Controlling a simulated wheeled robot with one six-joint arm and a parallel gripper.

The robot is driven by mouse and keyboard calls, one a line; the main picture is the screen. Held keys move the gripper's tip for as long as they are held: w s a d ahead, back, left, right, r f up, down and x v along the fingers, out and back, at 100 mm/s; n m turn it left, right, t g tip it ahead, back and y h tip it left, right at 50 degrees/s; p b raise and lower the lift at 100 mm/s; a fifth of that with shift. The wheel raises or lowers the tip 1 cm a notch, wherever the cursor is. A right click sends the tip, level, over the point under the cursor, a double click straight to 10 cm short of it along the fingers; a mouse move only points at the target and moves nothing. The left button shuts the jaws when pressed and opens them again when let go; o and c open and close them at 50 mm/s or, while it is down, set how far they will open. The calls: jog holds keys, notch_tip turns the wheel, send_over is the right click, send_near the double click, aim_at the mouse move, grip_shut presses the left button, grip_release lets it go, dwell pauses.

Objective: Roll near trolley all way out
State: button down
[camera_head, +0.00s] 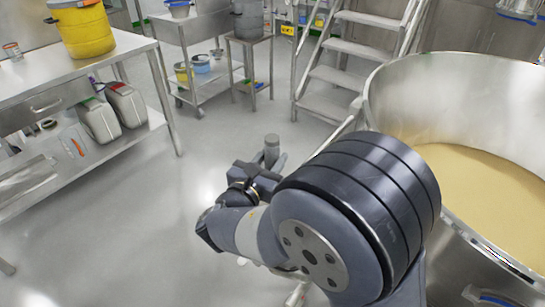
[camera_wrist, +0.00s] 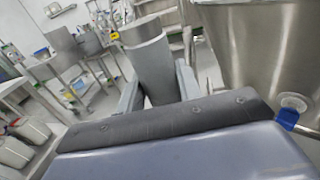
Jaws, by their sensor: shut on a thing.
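A large steel bowl (camera_head: 455,95) filled with pale yellow powder (camera_head: 485,190) stands at the right in the head view. Its steel wall (camera_wrist: 262,50) also fills the right of the wrist view. My gripper (camera_head: 270,162) is left of the bowl, beyond my arm. In the wrist view my gripper (camera_wrist: 159,88) is shut on a grey upright cylindrical handle (camera_wrist: 148,56). The handle's top (camera_head: 271,142) shows in the head view. A steel tube (camera_head: 338,133) runs from beside the handle toward the bowl. The trolley's wheels and lower frame are hidden.
A steel bench (camera_head: 35,78) with a yellow tub (camera_head: 82,28) stands at the left, with grey canisters (camera_head: 126,103) on its lower shelf. A steel cart (camera_head: 205,25) and stairs (camera_head: 350,48) are behind. Open grey floor (camera_head: 125,215) lies between bench and my arm.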

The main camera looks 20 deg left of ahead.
jog(key=shift+a+v, duration=0.25)
jog(key=shift+v, duration=0.75)
jog(key=c, duration=1)
grip_release()
jog(key=v, duration=1)
jog(key=shift+s, duration=0.45)
jog(key=x, duration=1.1)
jog(key=shift+w, duration=0.35)
jog(key=shift+d+x, duration=0.2)
jog(key=shift+x, duration=0.75)
